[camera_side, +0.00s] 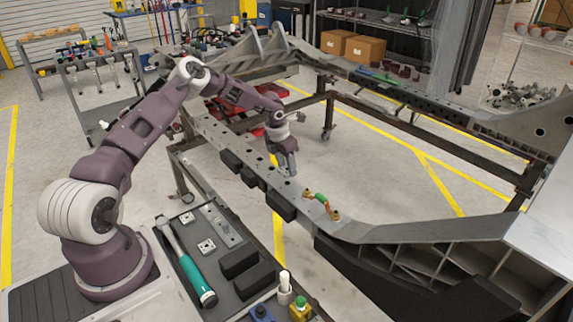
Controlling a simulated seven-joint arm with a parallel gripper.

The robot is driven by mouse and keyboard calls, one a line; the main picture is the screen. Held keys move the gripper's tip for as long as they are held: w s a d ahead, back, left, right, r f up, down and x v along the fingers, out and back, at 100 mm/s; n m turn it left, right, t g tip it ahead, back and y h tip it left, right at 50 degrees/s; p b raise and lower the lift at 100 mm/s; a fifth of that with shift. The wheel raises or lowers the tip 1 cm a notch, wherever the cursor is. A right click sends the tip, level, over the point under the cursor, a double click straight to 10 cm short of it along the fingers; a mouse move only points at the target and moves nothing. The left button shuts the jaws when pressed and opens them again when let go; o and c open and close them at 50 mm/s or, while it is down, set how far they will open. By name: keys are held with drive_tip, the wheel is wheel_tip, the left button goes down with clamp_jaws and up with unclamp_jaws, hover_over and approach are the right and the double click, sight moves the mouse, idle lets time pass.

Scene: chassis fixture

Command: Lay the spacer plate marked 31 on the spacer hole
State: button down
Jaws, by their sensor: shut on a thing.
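My gripper (288,167) is pointed down just over the near chassis rail (232,148), left of the green-and-orange part on it. It is shut on a small part that is hardly visible between the fingers. I cannot read any number on it, and cannot tell whether it touches the rail. The rail's top has several dark holes; I cannot tell which is the spacer hole, and the gripper covers part of the surface.
The green-and-orange part (321,199) stands on the rail right of my gripper. Black blocks (281,204) line the rail's near side. The space between the rails is open.

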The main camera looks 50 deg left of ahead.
sight(285, 170)
idle(0.5)
drive_tip(key=shift+s+x, duration=0.2)
drive_tip(key=shift+x, duration=0.7)
drive_tip(key=shift+s+x, duration=0.2)
drive_tip(key=shift+x, duration=0.65)
drive_tip(key=shift+f, duration=0.25)
drive_tip(key=shift+f, duration=0.2)
drive_tip(key=c, duration=0.7)
unclamp_jaws()
drive_tip(key=shift+o, duration=0.2)
